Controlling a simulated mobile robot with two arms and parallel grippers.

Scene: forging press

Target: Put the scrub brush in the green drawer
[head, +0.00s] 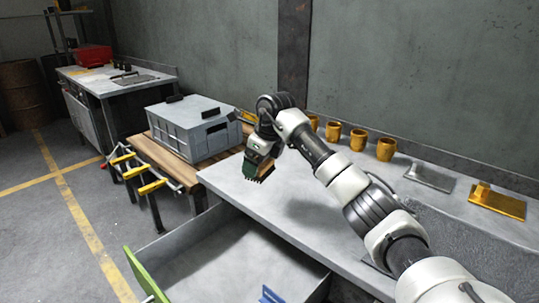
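My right arm reaches in from the lower right, and its gripper (262,149) points down over the left end of the grey workbench. A small brown and green block with dark bristle-like teeth, which looks like the scrub brush (257,170), is at the gripper's tip and appears held above the bench edge. The fingers themselves are hard to make out. My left gripper is out of view.
The grey workbench (310,215) carries several orange cups (386,149), a grey metal piece (430,177) and a yellow one (497,200). A grey case (194,128) sits on a wooden table with yellow-handled clamps (150,187). A blue part (270,296) shows at the bottom edge.

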